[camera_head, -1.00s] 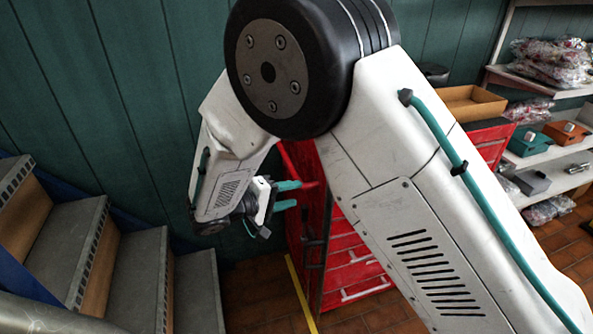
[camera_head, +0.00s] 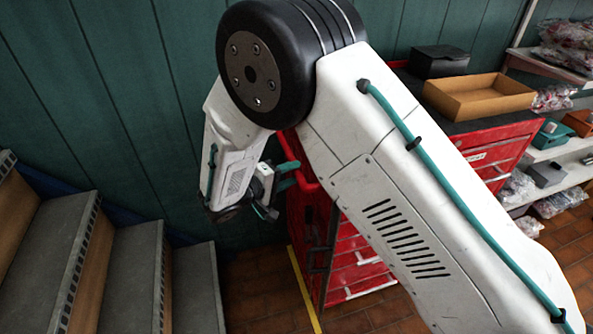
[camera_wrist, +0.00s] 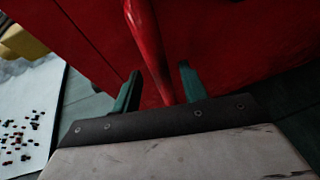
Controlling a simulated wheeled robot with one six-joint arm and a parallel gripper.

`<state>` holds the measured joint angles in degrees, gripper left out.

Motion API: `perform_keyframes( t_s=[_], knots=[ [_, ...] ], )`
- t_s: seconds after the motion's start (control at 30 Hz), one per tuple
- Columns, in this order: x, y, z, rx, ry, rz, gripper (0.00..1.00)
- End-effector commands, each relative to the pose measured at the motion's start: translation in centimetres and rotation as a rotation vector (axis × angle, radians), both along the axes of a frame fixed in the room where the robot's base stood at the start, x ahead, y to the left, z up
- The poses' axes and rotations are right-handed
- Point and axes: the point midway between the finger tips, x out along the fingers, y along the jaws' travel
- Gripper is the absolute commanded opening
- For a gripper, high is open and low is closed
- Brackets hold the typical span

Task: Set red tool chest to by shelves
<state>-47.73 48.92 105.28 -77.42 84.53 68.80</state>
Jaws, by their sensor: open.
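The red tool chest (camera_head: 310,220) stands on the tiled floor against the green wall, partly hidden behind my arm. Its drawers face the lower right, and its dark top shows at the right of my arm. My gripper (camera_head: 286,177) is at the chest's left side, with teal fingers pointing at it. In the wrist view my gripper (camera_wrist: 160,90) is open, and a red bar-like handle (camera_wrist: 147,45) of the chest runs between the two fingers. I cannot tell whether the fingers touch it.
An open cardboard box (camera_head: 480,95) and a black box (camera_head: 438,61) sit on the chest top. White shelves (camera_head: 565,150) with bagged parts are at the right. Grey steps (camera_head: 130,280) rise at the left. A yellow floor line (camera_head: 304,290) runs beside the chest.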

Motion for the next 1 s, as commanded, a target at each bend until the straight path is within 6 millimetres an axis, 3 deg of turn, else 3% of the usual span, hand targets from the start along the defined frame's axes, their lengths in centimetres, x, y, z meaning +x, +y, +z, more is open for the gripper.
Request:
perform_keyframes(
  t_s=[0.2,0.53,0.7,1.0],
  knots=[
    [1.5,-1.9,-0.4,-0.001,0.001,-0.001,0.43],
    [1.7,-2.0,-0.5,0.0,0.0,0.003,0.43],
    [1.7,-1.9,-0.5,0.0,0.0,0.003,0.0],
    [1.6,-1.7,-0.5,0.0,0.0,0.013,0.0]
  ],
)
